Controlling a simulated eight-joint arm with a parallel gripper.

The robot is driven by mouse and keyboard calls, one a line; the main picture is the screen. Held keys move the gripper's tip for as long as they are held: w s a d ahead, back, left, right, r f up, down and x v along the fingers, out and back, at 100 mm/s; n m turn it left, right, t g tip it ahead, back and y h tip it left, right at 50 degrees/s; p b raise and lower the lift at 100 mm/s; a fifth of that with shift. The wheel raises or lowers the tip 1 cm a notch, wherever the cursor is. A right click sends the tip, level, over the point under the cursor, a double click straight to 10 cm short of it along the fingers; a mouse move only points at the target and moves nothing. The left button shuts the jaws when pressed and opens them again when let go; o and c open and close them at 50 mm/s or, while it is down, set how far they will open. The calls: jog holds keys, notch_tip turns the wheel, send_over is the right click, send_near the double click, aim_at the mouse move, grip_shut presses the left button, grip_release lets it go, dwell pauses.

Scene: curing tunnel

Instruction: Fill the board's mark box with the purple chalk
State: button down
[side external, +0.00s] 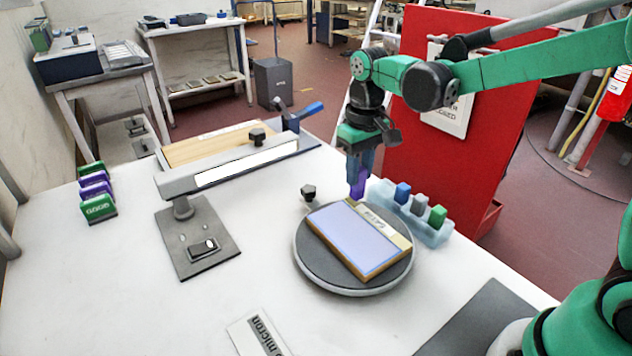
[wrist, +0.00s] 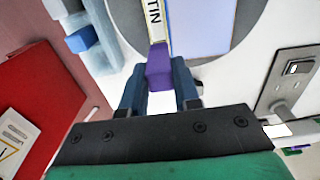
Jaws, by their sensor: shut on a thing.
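My gripper (side external: 360,172) is shut on the purple chalk (side external: 357,188) and points down at the back corner of the board (side external: 338,237). The chalk (wrist: 159,66) also shows between the fingers of my gripper (wrist: 160,88) in the wrist view. The board has a blue-lilac face, a wooden edge and a pale printed strip (side external: 377,225) along one side. The chalk's tip is at the end of this strip (wrist: 154,20); I cannot tell whether it touches. I cannot make out the mark box's outline. The board lies on a round grey turntable (side external: 312,262).
A clear tray (side external: 437,238) with blue, grey and green blocks stands close right of the board. A black knob (side external: 308,192) is at the turntable's back left. A grey clamp fixture (side external: 197,245) and several stamps (side external: 98,207) are further left. A red panel (side external: 440,150) rises behind.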

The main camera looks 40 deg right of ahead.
jog(key=shift+w, duration=0.6)
jog(key=shift+s, duration=0.8)
jog(key=shift+w+f, duration=0.15)
jog(key=shift+f, duration=0.1)
jog(key=shift+r, duration=3.5)
